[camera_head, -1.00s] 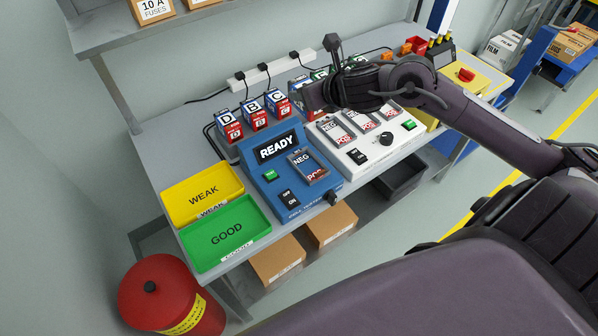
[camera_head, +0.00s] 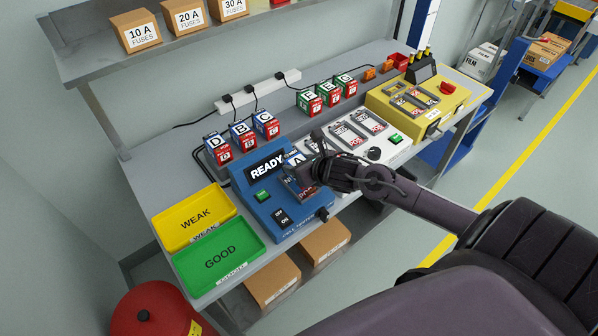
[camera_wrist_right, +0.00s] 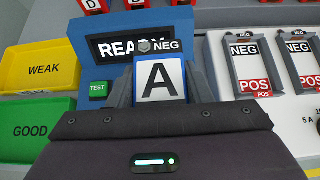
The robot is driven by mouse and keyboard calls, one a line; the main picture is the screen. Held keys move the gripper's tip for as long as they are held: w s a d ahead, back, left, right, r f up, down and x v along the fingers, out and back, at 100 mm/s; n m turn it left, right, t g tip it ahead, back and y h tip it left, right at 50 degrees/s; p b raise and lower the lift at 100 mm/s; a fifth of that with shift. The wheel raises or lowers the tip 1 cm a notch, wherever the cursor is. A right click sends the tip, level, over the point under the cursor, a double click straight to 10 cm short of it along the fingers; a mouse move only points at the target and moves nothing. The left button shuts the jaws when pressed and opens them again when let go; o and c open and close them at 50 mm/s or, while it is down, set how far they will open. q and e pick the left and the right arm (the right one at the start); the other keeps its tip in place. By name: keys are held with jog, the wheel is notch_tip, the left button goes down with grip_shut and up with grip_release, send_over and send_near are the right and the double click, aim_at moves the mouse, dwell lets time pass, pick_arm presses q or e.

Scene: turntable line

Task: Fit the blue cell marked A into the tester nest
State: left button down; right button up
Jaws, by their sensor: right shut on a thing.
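The blue cell marked A (camera_head: 293,159) is in my right gripper (camera_head: 301,174), over the nest area of the blue tester (camera_head: 262,211). In the right wrist view the cell's white face with the black A (camera_wrist_right: 160,80) points at the camera, between the shut fingers. The tester screen (camera_head: 265,168) reads READY. My left gripper is not in view.
Yellow WEAK (camera_head: 196,217) and green GOOD (camera_head: 220,256) trays lie left of the tester. A white unit (camera_head: 398,148) with NEG/POS bays stands to its right. Cells D, B, C (camera_head: 241,136) and several green-topped cells (camera_head: 330,93) stand behind. A yellow machine (camera_head: 452,100) is farther right.

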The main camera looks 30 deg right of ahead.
notch_tip(320, 180, down, 4)
jog(key=shift+r, duration=0.25)
jog(key=shift+f, duration=0.1)
jog(key=shift+f, duration=0.1)
jog(key=o, duration=1.3)
jog(key=shift+o, duration=0.2)
